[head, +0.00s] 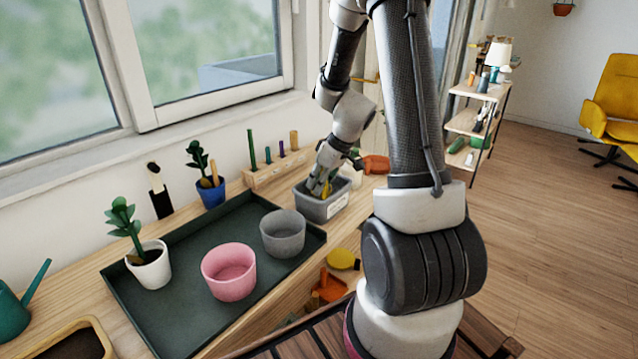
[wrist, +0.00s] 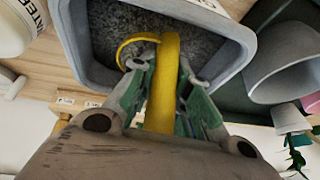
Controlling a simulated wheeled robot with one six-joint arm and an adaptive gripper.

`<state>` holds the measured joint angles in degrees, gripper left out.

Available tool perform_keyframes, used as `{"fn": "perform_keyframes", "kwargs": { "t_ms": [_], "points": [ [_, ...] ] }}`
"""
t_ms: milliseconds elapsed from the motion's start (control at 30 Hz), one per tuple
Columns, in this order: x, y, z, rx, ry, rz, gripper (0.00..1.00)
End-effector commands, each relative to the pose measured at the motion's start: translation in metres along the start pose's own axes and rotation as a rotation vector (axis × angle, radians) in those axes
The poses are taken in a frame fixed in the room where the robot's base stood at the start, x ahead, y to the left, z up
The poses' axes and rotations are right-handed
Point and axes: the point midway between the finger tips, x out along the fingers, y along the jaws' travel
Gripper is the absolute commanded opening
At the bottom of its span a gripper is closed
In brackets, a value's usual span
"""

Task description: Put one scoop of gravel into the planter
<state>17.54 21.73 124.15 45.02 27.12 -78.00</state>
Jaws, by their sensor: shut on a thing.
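My gripper (head: 321,184) is over a grey bin (head: 325,210) at the right end of the bench. In the wrist view my gripper (wrist: 160,88) is shut on the yellow handle of a scoop (wrist: 163,85). The scoop's round yellow end is down at the dark grey gravel (wrist: 190,25) in the bin (wrist: 85,65); how much gravel it holds cannot be told. A pink pot (head: 229,272) and a grey pot (head: 283,234) stand on the dark green tray, both seemingly empty. Which one is the planter is not clear. The grey pot also shows in the wrist view (wrist: 285,62).
The tray (head: 180,238) also bears a plant in a white pot (head: 149,267). A blue pot (head: 211,193) with a plant stands behind, beside a wooden rack (head: 270,172) of upright tools. The window wall bounds the bench. A teal watering can (head: 14,312) is far left.

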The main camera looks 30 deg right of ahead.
Motion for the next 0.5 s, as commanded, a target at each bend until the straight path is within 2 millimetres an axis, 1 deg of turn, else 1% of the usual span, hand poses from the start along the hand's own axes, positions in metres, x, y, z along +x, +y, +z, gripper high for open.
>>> {"fn": "perform_keyframes", "kwargs": {
  "t_ms": [267, 367, 500],
  "points": [
    [-0.002, 0.000, -0.001, -0.001, 0.001, 0.000, 0.00],
    [-0.009, -0.001, -0.005, -0.002, 0.003, 0.001, 0.00],
    [-0.024, -0.003, -0.011, -0.002, 0.003, 0.001, 0.00]
  ]
}}
